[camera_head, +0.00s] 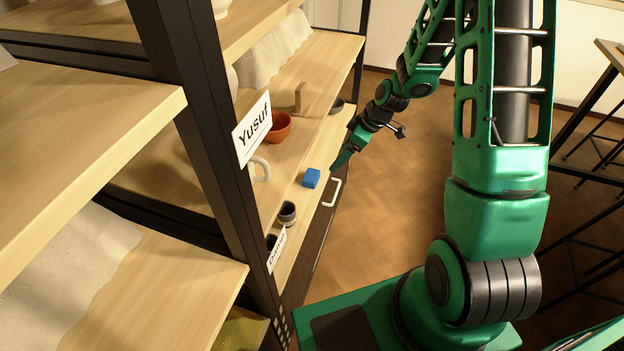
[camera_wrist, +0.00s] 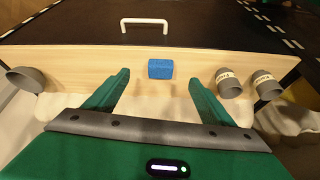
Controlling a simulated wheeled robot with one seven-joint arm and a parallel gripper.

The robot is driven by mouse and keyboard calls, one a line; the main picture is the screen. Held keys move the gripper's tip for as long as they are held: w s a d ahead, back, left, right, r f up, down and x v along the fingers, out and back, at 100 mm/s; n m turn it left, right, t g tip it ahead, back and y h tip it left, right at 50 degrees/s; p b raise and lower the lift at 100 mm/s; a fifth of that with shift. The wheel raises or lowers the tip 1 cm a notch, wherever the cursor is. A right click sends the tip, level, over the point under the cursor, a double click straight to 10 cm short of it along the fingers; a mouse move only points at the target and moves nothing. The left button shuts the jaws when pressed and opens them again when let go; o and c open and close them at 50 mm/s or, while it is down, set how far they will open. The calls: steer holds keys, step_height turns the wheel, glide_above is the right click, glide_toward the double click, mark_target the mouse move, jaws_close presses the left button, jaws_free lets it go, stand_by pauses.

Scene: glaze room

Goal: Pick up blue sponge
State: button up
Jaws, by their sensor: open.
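The blue sponge (camera_head: 311,178) lies near the front edge of a wooden shelf in the head view. In the wrist view the sponge (camera_wrist: 161,69) is beyond and roughly midway between my two fingertips, touching neither. My gripper (camera_wrist: 162,78) is open and empty, its green fingers spread wide. In the head view my gripper (camera_head: 344,158) is at the shelf's front edge, a little above and right of the sponge.
The shelf (camera_head: 283,187) also holds a reddish bowl (camera_head: 279,127), a white handled item (camera_head: 261,168) and dark cups (camera_head: 287,212). A dark post with a "Yusuf" sign (camera_head: 252,130) stands in front. A white handle (camera_wrist: 145,24) sits below the shelf edge. Open floor (camera_head: 385,215) lies right.

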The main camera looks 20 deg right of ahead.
steer(key=n+y, duration=0.1)
glide_toward(314, 176)
steer(key=shift+t, duration=0.3)
steer(key=x, duration=0.9)
steer(key=shift+a+f, duration=0.15)
steer(key=shift+f, duration=0.25)
steer(key=c, duration=1.1)
